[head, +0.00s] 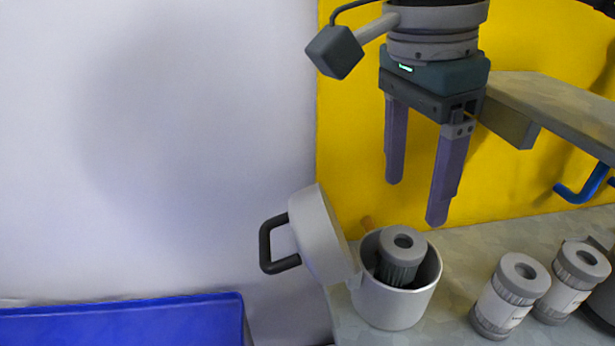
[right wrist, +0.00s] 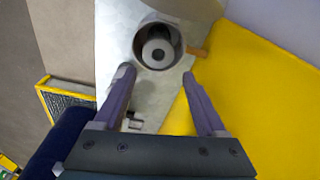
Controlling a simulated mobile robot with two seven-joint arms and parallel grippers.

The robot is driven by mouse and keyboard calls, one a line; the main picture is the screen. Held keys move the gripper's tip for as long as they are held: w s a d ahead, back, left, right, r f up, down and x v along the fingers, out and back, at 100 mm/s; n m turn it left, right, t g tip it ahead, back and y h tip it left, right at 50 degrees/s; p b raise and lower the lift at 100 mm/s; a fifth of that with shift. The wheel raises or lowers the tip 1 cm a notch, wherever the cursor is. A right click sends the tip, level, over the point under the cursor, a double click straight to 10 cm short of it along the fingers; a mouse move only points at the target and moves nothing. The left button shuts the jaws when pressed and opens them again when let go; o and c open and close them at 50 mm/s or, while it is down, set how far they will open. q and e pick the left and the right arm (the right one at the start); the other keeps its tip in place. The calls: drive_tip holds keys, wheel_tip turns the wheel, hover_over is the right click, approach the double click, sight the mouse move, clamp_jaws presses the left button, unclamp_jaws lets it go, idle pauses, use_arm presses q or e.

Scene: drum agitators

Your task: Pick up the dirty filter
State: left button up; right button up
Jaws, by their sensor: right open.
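A dark-ribbed filter with a grey cap (head: 401,247) stands inside a light grey cylindrical housing (head: 392,304), its top rising a little above the rim. Whether it is dirty I cannot tell. The housing's lid (head: 317,236) is swung open to the left, with a black handle. In the right wrist view the filter (right wrist: 157,55) shows inside the round housing rim (right wrist: 139,43). My right gripper (head: 415,203) is open and empty, pointing down above the housing, apart from the filter. My left gripper is not in view.
Two grey-and-white labelled canisters (head: 506,300) (head: 573,282) stand on the grey counter (head: 463,250) right of the housing. A grey shelf (head: 550,105) juts out at the upper right, near a blue handle (head: 582,190). A blue bin (head: 130,322) is at the lower left.

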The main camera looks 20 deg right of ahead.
sight(403, 240)
drive_tip(key=f, duration=0.3)
drive_tip(key=shift+s, duration=0.3)
wheel_tip(403, 240, down, 5)
drive_tip(key=shift+w+d+f+p, duration=0.1)
drive_tip(key=shift+p, duration=0.35)
drive_tip(key=shift+d+f, duration=0.1)
drive_tip(key=shift+f, duration=0.3)
drive_tip(key=c, duration=0.3)
drive_tip(key=shift+w, duration=0.1)
drive_tip(key=c, duration=0.7)
drive_tip(key=shift+r, duration=0.1)
